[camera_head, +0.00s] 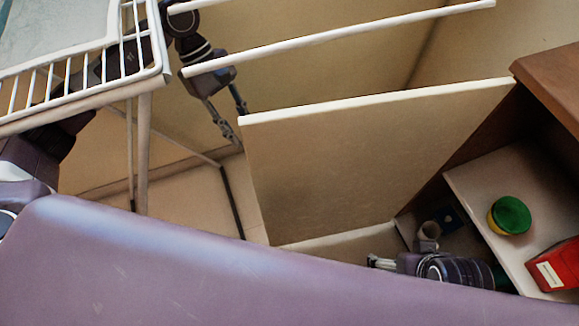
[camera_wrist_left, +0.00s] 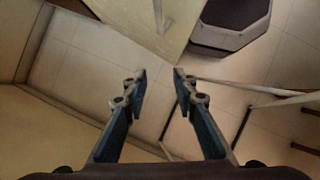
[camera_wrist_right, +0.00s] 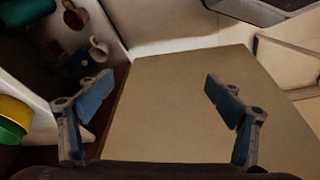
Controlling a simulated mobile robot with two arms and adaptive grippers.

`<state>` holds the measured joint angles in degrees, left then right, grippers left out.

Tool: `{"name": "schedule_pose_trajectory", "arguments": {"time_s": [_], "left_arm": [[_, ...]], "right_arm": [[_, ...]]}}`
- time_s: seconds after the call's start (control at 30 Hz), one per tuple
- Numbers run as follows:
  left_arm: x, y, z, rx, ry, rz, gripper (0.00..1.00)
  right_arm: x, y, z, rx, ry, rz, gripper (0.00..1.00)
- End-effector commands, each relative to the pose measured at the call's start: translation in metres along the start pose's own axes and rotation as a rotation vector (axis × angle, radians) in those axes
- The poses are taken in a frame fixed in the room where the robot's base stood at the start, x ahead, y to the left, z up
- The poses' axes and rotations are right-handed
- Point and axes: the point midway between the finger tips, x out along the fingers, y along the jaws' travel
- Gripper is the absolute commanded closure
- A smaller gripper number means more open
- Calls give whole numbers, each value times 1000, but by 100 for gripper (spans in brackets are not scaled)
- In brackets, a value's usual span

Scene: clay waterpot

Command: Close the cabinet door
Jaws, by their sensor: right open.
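The cabinet door (camera_head: 370,165) is a beige panel with a pale top edge. It stands open, its right end at the brown cabinet (camera_head: 545,85). My left gripper (camera_head: 238,126) is open and empty, close to the door's free left edge. In the left wrist view, a pale panel with a bar-like handle (camera_wrist_left: 163,18), seemingly this door, shows beyond its fingers (camera_wrist_left: 160,82). My right gripper (camera_head: 372,262) is low, near the cabinet opening. In the right wrist view its fingers (camera_wrist_right: 158,92) are apart and empty, facing the door panel (camera_wrist_right: 175,110). Contact cannot be told.
A cabinet shelf (camera_head: 475,205) holds a green-lidded jar (camera_head: 510,215) and a red box (camera_head: 556,266). Cups (camera_wrist_right: 98,48) show below. A white wire rack (camera_head: 80,85) stands left; a pale bar (camera_head: 340,38) runs beyond the door. Tiled floor (camera_head: 190,205) shows left of the door.

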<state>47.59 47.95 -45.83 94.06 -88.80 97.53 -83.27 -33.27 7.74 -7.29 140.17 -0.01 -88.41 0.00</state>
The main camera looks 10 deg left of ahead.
Motion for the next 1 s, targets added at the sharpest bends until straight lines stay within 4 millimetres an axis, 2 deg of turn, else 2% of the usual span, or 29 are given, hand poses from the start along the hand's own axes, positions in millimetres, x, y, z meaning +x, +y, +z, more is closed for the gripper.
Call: {"name": "schedule_pose_trajectory", "arguments": {"time_s": [0.03,0.17,0.27,0.7,0.83,1.0], "left_arm": [[0,-3,-11,7,48,-10,74],[-1,-5,-14,13,94,-22,74],[4,-5,-2,15,93,-22,74],[45,-5,77,16,88,-20,74],[52,-6,90,14,89,-19,74],[62,-6,87,10,89,-19,74]], "right_arm": [[1,-1,1,10,2,-2,15],[-4,-1,1,18,-1,-4,15],[-6,-1,1,18,-1,-4,15],[-8,-1,0,16,-2,-3,15],[-8,-1,0,16,-2,-3,15],[-6,-1,1,16,-2,-4,15]]}}
